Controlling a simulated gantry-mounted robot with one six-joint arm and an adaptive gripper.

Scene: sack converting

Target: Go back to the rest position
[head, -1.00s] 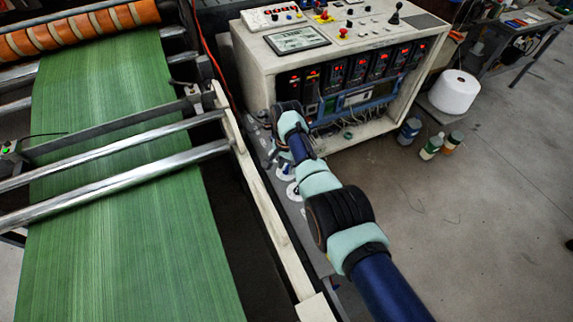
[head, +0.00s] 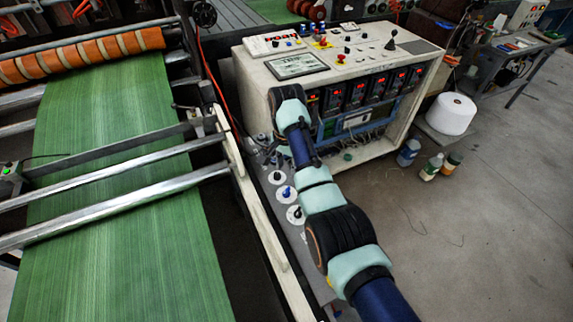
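My arm reaches up from the bottom right in the head view, in front of the control cabinet (head: 262,85). Its wrist is beside the cabinet's left front corner. My gripper (head: 268,154) shows as a small dark shape low beside the wrist, above the grey ledge along the machine's side rail. It is too small and dark to tell whether its fingers are open or shut. I see nothing held in it.
White round discs with knobs (head: 284,193) sit on the ledge below my gripper. Green sheet (head: 115,200) runs over metal rollers at left, beside a pale rail (head: 262,225). A white roll (head: 451,114) and several containers (head: 431,166) stand at right.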

